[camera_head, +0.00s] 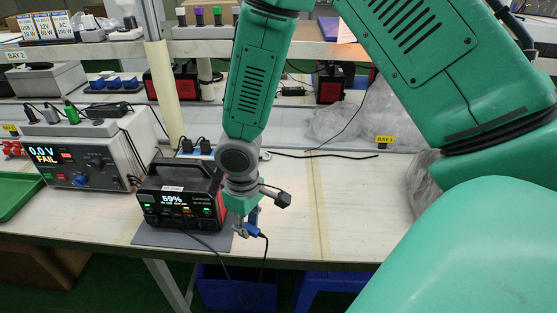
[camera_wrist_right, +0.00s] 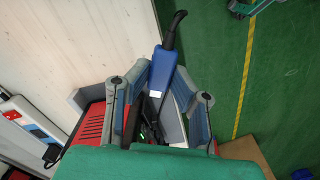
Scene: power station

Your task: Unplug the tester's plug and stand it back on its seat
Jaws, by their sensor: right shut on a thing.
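The tester (camera_head: 85,162) stands at the left of the bench, its screen reading 0.0 V FAIL. Several plugs (camera_head: 70,112), black and green, stand on its top. The power station (camera_head: 180,198), black and red, reads 59% and sits on a grey mat. My right gripper (camera_head: 243,225) is at its right front corner, pointing down, shut on a blue plug (camera_head: 252,231) with a black cable. My left gripper is not in view.
A green tray (camera_head: 15,195) lies at the far left. A white power strip (camera_head: 195,152) with black plugs is behind the station. A loose black cable (camera_head: 325,155) and clear plastic bags (camera_head: 345,118) lie behind right. The bench right of my gripper is clear.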

